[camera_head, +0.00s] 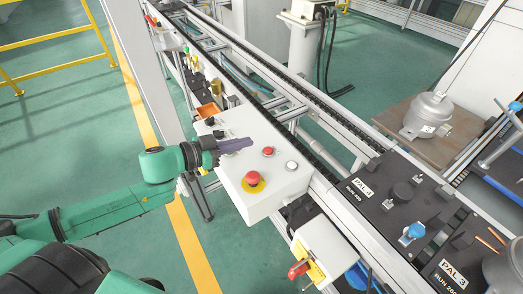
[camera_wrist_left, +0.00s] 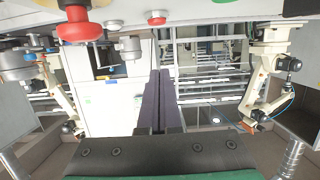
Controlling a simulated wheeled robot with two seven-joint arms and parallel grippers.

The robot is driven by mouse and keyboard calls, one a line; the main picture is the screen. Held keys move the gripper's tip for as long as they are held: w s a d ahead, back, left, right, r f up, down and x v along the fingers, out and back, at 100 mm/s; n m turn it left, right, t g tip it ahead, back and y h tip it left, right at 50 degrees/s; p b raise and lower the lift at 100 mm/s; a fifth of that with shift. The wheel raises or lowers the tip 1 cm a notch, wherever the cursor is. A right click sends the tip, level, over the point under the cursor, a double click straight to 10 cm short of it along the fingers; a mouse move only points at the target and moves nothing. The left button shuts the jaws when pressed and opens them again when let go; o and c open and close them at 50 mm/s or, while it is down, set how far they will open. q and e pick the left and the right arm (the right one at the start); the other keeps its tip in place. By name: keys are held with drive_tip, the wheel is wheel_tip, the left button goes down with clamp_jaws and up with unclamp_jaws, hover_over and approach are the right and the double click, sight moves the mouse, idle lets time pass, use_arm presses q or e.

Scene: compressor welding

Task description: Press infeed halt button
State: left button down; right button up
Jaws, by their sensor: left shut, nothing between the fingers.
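A white control box (camera_head: 264,203) stands beside the conveyor in the head view. On its top are a large red mushroom button (camera_head: 253,178) on a yellow disc, a small red button (camera_head: 268,151), a white button (camera_head: 291,166) and dark knobs. No label tells which is the infeed halt button. My left gripper (camera_head: 246,144) is shut and empty above the box top, its tips just left of the small red button. In the left wrist view the shut fingers (camera_wrist_left: 160,76) point up toward the small red button (camera_wrist_left: 156,18), apart from it in the picture. The mushroom button (camera_wrist_left: 80,31) is at upper left.
The conveyor rail (camera_head: 291,91) runs diagonally behind the box. A black pallet marked PAL 4 (camera_head: 372,204) lies to the right, and a grey compressor (camera_head: 427,115) stands on a brown table. A yellow-and-red switch (camera_head: 301,269) is below the box. Green floor lies left.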

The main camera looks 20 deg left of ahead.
sight(261, 157)
use_arm(q)
drive_tip(key=shift+w+d+f, duration=0.1)
drive_tip(key=shift+w+d, duration=0.15)
drive_tip(key=shift+w, duration=0.2)
drive_tip(key=shift+w+d, duration=0.2)
drive_tip(key=shift+w, duration=0.1)
drive_tip(key=p+x, duration=0.1)
drive_tip(key=x, duration=0.3)
drive_tip(key=shift+w+d, duration=0.15)
drive_tip(key=shift+d, duration=0.1)
wheel_tip(261, 157, down, 3)
drive_tip(key=shift+f, duration=0.6)
